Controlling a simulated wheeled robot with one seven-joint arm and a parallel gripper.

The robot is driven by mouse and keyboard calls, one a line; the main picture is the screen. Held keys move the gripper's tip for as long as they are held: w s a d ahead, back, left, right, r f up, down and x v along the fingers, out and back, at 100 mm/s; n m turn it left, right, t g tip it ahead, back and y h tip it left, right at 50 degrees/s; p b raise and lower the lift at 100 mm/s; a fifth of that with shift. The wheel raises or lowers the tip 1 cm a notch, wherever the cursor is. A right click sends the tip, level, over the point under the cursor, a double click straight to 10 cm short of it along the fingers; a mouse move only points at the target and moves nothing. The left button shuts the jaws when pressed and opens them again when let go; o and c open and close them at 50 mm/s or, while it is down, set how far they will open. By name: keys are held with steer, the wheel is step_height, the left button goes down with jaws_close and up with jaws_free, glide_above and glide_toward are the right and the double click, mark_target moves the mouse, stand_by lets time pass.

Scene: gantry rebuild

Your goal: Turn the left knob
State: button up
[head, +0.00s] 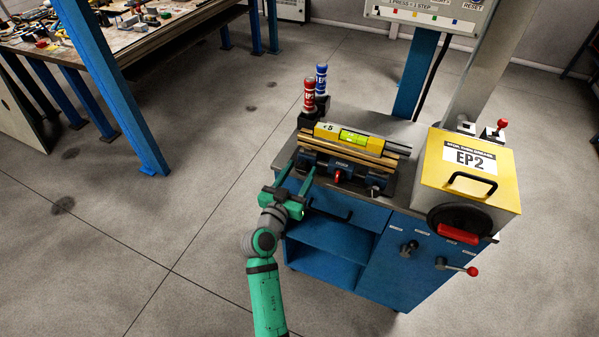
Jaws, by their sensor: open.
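The blue cabinet (378,262) stands right of centre. On its front, to the right, is a dark knob (409,248) below a small label. To its right is a handle with a red ball end (457,267). Two smaller controls sit higher, on the fixture at the bench front: a red-tipped one (337,176) and a dark one (374,191). I cannot tell for sure which is the left knob. My green gripper (301,168) is open and empty at the cabinet's left front corner, left of all these controls and apart from them.
The fixture holds a yellow level (355,137). Red (309,95) and blue (321,79) bottles stand behind it. A yellow EP2 box (440,180) with a dark handwheel (452,217) is on the right. A blue post (118,85) and cluttered table are left. Floor between is clear.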

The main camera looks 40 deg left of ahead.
steer(key=shift+c, duration=0.4)
steer(key=c, duration=0.9)
steer(key=shift+c, duration=0.2)
steer(key=shift+a+n, duration=0.15)
steer(key=shift+n, duration=2.65)
steer(key=o, duration=1)
steer(key=shift+s, duration=0.1)
